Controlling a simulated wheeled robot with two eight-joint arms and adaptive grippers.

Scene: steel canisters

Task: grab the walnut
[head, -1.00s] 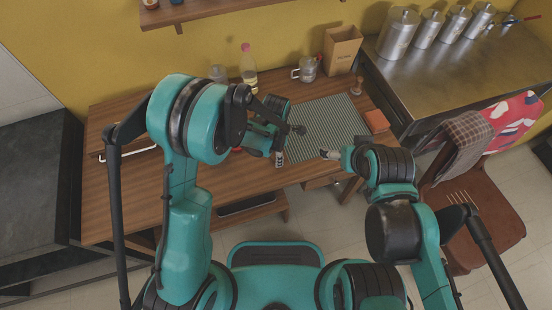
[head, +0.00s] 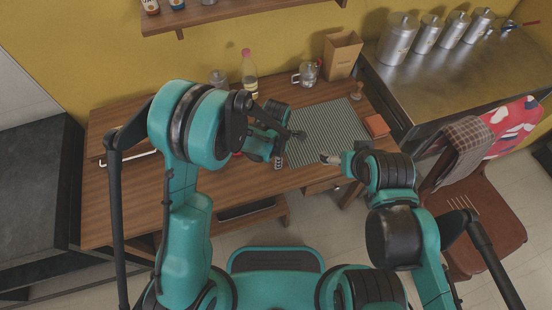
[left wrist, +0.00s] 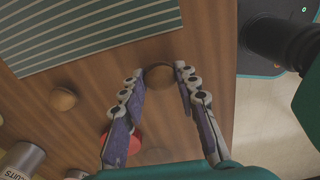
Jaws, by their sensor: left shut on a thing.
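In the left wrist view, a dark brown round thing (left wrist: 160,76), the walnut by its look, sits between the fingertips of my left gripper (left wrist: 160,74). The gripper is shut on it, just over the wooden table. A second, lighter brown round thing (left wrist: 63,98) lies on the table to the left, apart from the fingers. In the head view, my left gripper (head: 279,161) is low over the table by the mat's left edge; the walnut cannot be made out there. My right gripper (head: 329,158) is over the mat's front edge, too small to read its fingers.
A striped mat (head: 325,125) lies on the table. A bottle (head: 249,78), a glass jug (head: 307,74) and a paper bag (head: 342,53) stand behind. A red round thing (left wrist: 128,144) and a labelled can (left wrist: 22,160) are near the left fingers. The table's front edge is close.

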